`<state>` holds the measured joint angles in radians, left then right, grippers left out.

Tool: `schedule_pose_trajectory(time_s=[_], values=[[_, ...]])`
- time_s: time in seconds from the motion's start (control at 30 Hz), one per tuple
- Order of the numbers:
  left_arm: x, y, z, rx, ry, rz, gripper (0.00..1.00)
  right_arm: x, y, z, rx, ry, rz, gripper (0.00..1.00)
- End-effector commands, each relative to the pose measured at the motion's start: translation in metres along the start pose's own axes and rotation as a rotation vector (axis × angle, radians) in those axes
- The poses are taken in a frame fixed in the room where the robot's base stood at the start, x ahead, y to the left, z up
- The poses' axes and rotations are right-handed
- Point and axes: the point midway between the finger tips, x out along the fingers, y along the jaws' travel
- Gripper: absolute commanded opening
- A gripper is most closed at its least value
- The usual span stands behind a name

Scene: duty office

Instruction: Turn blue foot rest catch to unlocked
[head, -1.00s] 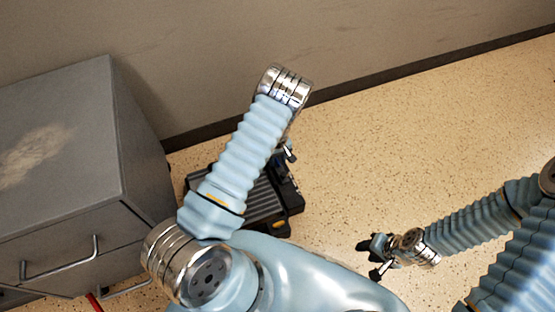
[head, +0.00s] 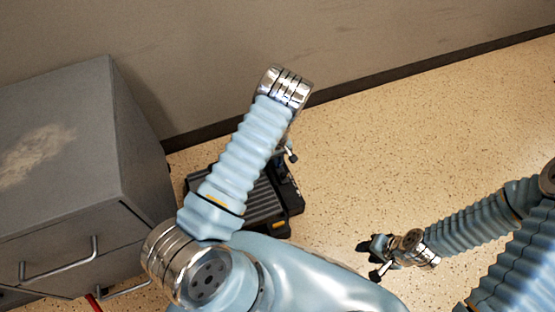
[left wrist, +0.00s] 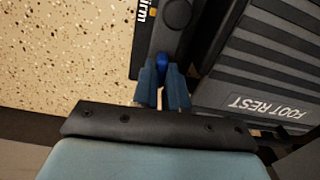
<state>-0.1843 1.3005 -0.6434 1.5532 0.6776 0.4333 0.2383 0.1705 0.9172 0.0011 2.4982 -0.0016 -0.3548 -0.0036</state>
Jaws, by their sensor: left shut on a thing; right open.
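The black ribbed foot rest (head: 262,222) lies on the floor beside the grey cabinet, partly hidden behind my left arm. In the left wrist view its ribbed plate (left wrist: 262,60) with the words FOOT REST is at the right. Its blue catch (left wrist: 162,64) sits on a dark side strip. My left gripper (left wrist: 163,80) is shut on the blue catch, with a finger on each side. In the head view, only part of the left gripper (head: 290,154) shows past the wrist. My right gripper (head: 375,257) is open and empty above the floor. The catch's setting cannot be told.
A grey cabinet (head: 60,150) with metal handles stands at the left. A wall (head: 400,40) with a dark skirting runs behind. The speckled floor (head: 400,150) to the right of the foot rest is clear. Part of a word ending in "irm" shows on the side strip.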

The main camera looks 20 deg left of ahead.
Motion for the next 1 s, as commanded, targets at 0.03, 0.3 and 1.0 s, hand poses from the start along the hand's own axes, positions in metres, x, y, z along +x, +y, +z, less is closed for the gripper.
schedule_pose_trajectory(time_s=[0.03,0.3,1.0], values=[[0.001,0.000,0.000,-0.021,0.000,0.000,0.00,0.002,0.001,0.000,0.000,0.000,0.000,0.42],[0.002,0.000,0.000,-0.226,0.000,0.000,0.00,0.008,0.002,0.001,-0.001,-0.002,-0.002,0.42],[0.001,0.001,0.001,-0.891,0.000,0.000,0.00,0.017,0.004,0.001,-0.001,-0.005,-0.004,0.42]])
